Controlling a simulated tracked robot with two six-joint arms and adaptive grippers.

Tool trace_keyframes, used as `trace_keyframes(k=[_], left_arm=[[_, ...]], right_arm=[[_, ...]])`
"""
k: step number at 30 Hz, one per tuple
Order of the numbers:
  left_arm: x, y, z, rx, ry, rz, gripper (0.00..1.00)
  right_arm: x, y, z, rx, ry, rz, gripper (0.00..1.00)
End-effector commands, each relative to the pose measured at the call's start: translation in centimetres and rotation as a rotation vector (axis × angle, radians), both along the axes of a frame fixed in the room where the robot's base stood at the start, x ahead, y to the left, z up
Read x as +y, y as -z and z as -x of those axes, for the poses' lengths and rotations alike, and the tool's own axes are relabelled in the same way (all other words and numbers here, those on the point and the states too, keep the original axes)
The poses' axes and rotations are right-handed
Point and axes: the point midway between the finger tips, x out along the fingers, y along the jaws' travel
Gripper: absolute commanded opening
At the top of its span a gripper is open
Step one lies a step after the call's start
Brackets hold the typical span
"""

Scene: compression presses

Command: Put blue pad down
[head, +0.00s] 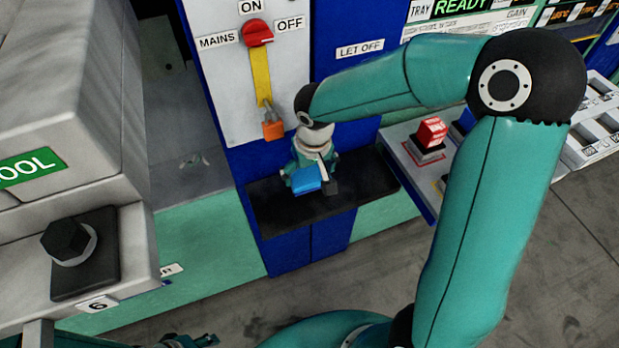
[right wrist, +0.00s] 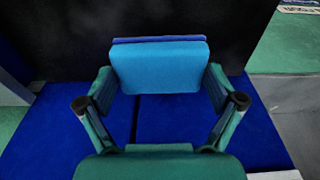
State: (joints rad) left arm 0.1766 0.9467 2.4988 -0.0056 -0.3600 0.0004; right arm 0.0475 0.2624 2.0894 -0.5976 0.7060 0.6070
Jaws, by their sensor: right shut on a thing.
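The blue pad (head: 307,180) is a small light-blue block in front of the blue cabinet, over the black shelf (head: 365,178). My right gripper (head: 318,171) reaches down to it and is shut on it. In the right wrist view the pad (right wrist: 160,67) sits between the two teal fingers of my right gripper (right wrist: 160,82), with a darker blue strip along its far edge. The black shelf shows behind it. I cannot tell whether the pad touches the shelf. My left gripper (head: 190,341) shows only partly at the bottom edge; its jaws are unclear.
A mains panel with a red switch (head: 257,33) and an orange padlock (head: 272,126) stands just behind the gripper. A red button block (head: 430,134) is on a console to the right. A grey machine with a black knob (head: 68,241) fills the left.

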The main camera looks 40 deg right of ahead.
Motion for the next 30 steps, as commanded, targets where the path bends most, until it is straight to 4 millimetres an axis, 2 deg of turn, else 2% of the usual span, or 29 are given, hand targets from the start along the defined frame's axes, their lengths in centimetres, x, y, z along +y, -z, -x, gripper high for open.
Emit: trace_keyframes(k=[9,23,24,25,30], left_arm=[[0.0,0.0,0.0,0.000,0.000,0.000,0.39],[0.0,0.2,0.0,0.000,0.000,0.000,0.39],[0.0,0.1,0.0,0.000,0.000,0.000,0.39],[0.0,0.1,0.0,0.000,0.000,0.000,0.39],[0.0,0.1,0.0,0.000,0.000,0.000,0.39]], right_arm=[[0.1,3.6,0.0,0.004,-0.001,-0.002,0.65],[0.0,4.4,-0.4,-0.001,-0.001,-0.001,0.65],[0.0,4.3,-0.4,-0.001,-0.002,0.000,0.96],[0.0,4.3,-0.4,-0.001,-0.002,0.000,1.00],[0.0,4.3,-0.4,0.000,-0.002,-0.001,1.00]])
